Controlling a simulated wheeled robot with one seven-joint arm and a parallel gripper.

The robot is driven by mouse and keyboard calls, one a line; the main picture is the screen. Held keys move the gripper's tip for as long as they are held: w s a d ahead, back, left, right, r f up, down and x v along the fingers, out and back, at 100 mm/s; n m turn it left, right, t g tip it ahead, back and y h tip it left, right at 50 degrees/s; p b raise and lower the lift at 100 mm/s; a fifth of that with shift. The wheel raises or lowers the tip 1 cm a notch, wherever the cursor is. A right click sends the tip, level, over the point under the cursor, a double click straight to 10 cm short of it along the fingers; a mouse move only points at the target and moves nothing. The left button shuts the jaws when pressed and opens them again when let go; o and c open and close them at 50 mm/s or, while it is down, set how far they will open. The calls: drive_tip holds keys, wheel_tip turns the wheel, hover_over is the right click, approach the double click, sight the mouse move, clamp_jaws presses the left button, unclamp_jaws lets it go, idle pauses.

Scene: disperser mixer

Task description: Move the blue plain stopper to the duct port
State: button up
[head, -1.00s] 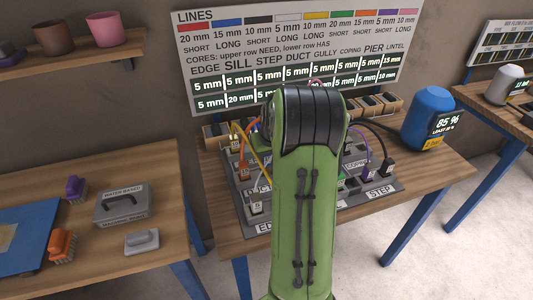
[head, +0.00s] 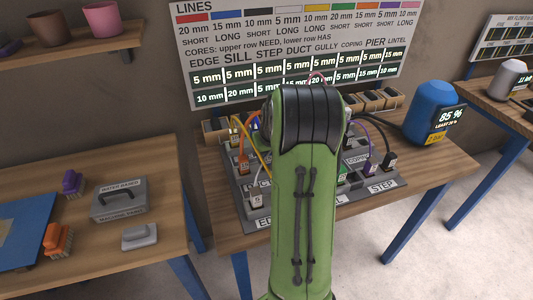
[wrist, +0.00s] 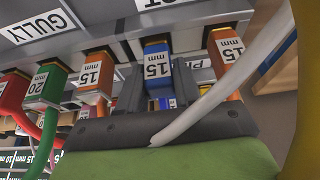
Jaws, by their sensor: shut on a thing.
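The blue plain stopper (wrist: 156,62), with a white 15 mm label, is between the two dark fingers of my gripper (wrist: 158,92) in the wrist view. My gripper is shut on it, close to the grey port panel (wrist: 110,18). I cannot tell whether its far end sits in a port. In the head view my green arm hides the gripper and the stopper.
Orange 15 mm plugs (wrist: 97,72) and (wrist: 226,55) flank the stopper closely. A green plug (wrist: 48,85) is farther left. A white cable (wrist: 235,75) crosses in front of my gripper. A blue tank (head: 431,110) stands at the bench's right. A sign (head: 295,50) hangs behind.

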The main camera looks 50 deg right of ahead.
drive_tip(key=shift+f, duration=0.2)
drive_tip(key=o, duration=1.1)
drive_tip(key=shift+r, duration=0.1)
drive_tip(key=shift+o, duration=0.2)
drive_tip(key=shift+r, duration=0.1)
drive_tip(key=p+v, duration=0.3)
drive_tip(key=v, duration=1.2)
drive_tip(key=shift+r, duration=0.25)
drive_tip(key=shift+s, duration=0.1)
